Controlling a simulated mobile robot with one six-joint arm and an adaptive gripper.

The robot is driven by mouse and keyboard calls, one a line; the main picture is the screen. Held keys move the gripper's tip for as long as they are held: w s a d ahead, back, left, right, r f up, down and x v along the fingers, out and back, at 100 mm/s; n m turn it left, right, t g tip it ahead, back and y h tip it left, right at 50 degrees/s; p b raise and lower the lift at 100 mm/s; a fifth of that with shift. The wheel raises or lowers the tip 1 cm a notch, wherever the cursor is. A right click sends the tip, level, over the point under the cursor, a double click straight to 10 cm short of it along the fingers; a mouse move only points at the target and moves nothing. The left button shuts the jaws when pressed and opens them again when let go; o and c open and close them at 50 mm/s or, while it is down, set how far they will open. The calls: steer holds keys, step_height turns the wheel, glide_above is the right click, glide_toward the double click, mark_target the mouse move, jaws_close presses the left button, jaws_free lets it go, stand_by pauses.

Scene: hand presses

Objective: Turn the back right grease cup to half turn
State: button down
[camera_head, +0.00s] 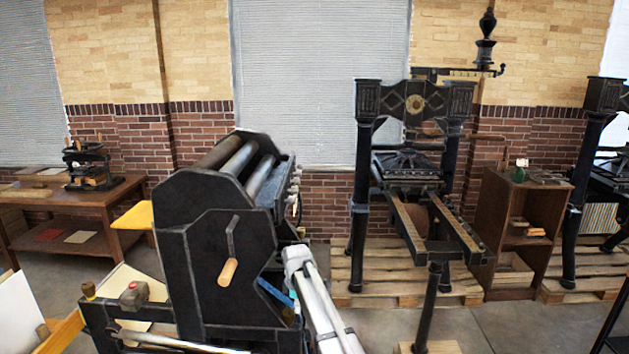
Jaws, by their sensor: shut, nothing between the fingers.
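A black hand press with rollers (222,255) stands at the centre, with a wooden-handled crank (228,270) on its near side plate. A small brass-coloured cup (88,291) sits on its low frame at the left. Several small metal fittings (293,188) line its upper right edge; I cannot tell whether one is the back right grease cup, or how far any is turned. My white arm (318,300) rises from the bottom edge along the press's right side. Its end is lost beside the press, and I cannot make out my gripper.
A taller iron press (413,170) stands on a wooden pallet (385,262) to the right, its rails reaching forward. A wooden cabinet (508,235) is beside it. A wooden table (105,208) with a small press is at the far left. A strip of grey floor (500,325) is clear at right.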

steer(key=shift+a, duration=0.15)
stand_by(0.3)
steer(key=shift+s, duration=0.8)
steer(key=shift+s, duration=0.45)
stand_by(0.6)
steer(key=shift+s+d, duration=0.2)
steer(key=shift+d, duration=0.1)
stand_by(0.5)
step_height(320, 180, up, 6)
steer(key=p, duration=0.6)
steer(key=shift+w, duration=0.1)
stand_by(0.3)
steer(key=w, duration=0.1)
steer(key=w+r+p, duration=0.1)
steer(key=w, duration=0.1)
stand_by(0.4)
